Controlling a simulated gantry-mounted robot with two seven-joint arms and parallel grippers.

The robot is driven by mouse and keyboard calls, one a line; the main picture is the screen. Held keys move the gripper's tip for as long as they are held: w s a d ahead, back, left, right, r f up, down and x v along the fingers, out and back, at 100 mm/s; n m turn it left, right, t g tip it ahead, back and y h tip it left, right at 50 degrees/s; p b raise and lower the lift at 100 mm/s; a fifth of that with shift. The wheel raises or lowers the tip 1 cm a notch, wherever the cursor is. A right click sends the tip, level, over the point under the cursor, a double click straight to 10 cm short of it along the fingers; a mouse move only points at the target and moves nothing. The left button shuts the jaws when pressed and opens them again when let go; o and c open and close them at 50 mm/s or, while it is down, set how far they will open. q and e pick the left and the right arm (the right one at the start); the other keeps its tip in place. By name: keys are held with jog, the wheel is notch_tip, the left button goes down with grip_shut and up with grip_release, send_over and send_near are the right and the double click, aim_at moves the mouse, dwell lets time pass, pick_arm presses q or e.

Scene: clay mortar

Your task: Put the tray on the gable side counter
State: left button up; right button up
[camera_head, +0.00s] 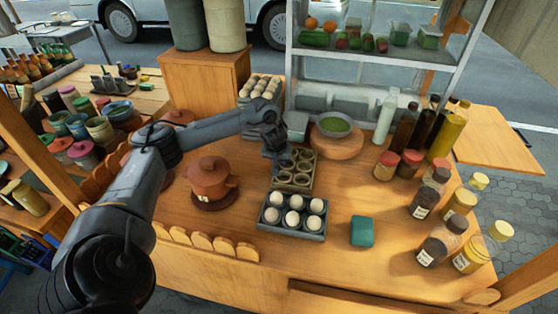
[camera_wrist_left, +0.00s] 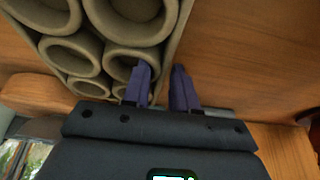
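A tan tray with round cup-like compartments (camera_head: 294,181) is on the wooden counter (camera_head: 330,260), just behind a dark tray of white eggs (camera_head: 292,235). My left gripper (camera_head: 277,166) comes down at its left edge. In the left wrist view, the tan tray (camera_wrist_left: 100,45) fills the upper left. There my left gripper's two purple fingers (camera_wrist_left: 163,85) straddle its side wall, one over a cup and one outside. The gap between them is narrow, about the wall's width, so they look shut on the wall. The cups I can see into look empty. My right gripper is not in view.
A lidded clay pot (camera_head: 210,178) stands left of the trays. A teal block (camera_head: 362,231) lies to the right, with jars and bottles (camera_head: 437,243) beyond it. A green bowl (camera_head: 334,125) is behind. Bare wood (camera_head: 345,190) lies right of the tan tray.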

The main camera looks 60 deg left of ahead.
pick_arm(q)
jog(key=shift+o, duration=1.1)
jog(key=shift+r, duration=0.15)
jog(key=p+v, duration=0.4)
jog(key=v, duration=0.8)
jog(key=shift+p, duration=0.3)
